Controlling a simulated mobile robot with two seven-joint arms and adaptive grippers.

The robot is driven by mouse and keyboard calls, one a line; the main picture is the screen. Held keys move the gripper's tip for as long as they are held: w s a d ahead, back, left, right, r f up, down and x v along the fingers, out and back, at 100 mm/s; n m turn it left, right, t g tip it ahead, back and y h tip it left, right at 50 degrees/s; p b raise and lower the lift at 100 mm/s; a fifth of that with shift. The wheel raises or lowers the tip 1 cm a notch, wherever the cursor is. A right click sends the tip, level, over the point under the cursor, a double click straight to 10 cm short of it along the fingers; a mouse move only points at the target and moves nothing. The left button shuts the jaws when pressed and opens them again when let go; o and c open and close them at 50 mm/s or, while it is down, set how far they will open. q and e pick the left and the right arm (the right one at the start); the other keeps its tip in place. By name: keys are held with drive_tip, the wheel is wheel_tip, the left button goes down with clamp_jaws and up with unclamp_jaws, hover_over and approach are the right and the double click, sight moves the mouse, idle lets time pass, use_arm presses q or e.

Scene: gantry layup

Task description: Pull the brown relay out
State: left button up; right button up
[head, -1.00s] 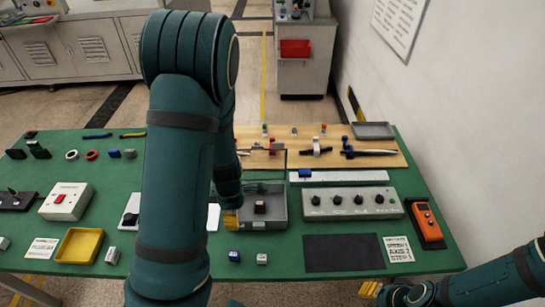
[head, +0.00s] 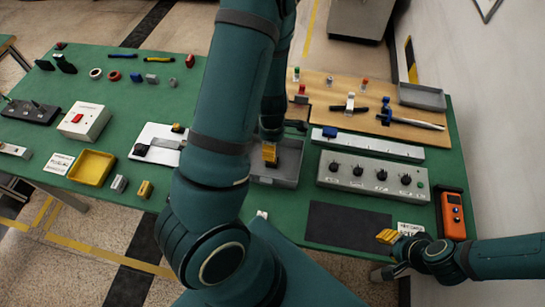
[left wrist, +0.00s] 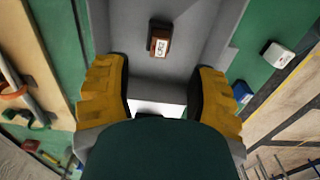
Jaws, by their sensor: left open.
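The brown relay (left wrist: 160,38) shows in the left wrist view with a white label on its top. It stands in the grey open box (left wrist: 192,50), which also shows in the head view (head: 274,181). My left gripper (left wrist: 159,68) is open, its two yellow fingers spread. The relay lies beyond the fingertips, roughly centred between them and untouched. In the head view my left gripper (head: 270,155) is at the box and the relay is hidden by it. My right gripper (head: 388,237) is near the front right table edge; its opening is unclear.
A grey panel with several black knobs (head: 373,178) stands right of the box, with a white strip (head: 367,144) behind it. A black mat (head: 348,227) lies in front. A yellow tray (head: 92,167) and a white plate (head: 158,145) are to the left.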

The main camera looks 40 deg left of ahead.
use_arm(q)
wheel_tip(320, 180, down, 8)
drive_tip(key=shift+r+b, duration=0.2)
drive_tip(key=shift+b, duration=0.6)
use_arm(e)
wheel_tip(320, 180, down, 2)
drive_tip(key=shift+f, duration=0.1)
use_arm(q)
drive_tip(key=shift+c, duration=0.4)
clamp_jaws()
